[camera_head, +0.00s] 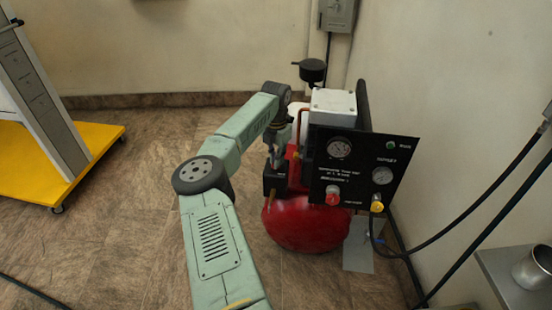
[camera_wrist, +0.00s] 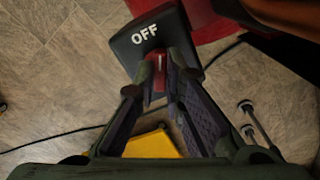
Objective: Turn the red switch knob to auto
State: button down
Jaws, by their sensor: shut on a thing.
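A black switch box (camera_wrist: 138,37) with the white word OFF on its top shows in the wrist view. The red switch knob (camera_wrist: 159,58) is at its near edge, between my fingertips. My gripper (camera_wrist: 162,68) is shut on the knob, with a finger on each side. The fingers hide much of the knob, and an AUTO marking cannot be seen. In the head view the black box (camera_head: 274,186) sits at the left of the compressor, and my gripper (camera_head: 276,158) comes down on it from above.
The red compressor tank (camera_head: 305,226) stands beside the box. A black gauge panel (camera_head: 362,166) with a red knob (camera_head: 332,194) and a yellow fitting (camera_head: 377,203) is on its right. A yellow-based cart (camera_head: 95,150) stands left. Open floor lies between cart and compressor.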

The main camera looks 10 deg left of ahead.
jog(key=m, duration=0.6)
jog(key=m+b, duration=0.1)
jog(key=m, duration=0.5)
jog(key=shift+m, duration=0.4)
dwell(0.3)
jog(key=c, duration=1.7)
grip_release()
jog(key=shift+r, duration=0.1)
notch_tip(320, 180, up, 12)
jog(key=shift+f, duration=0.1)
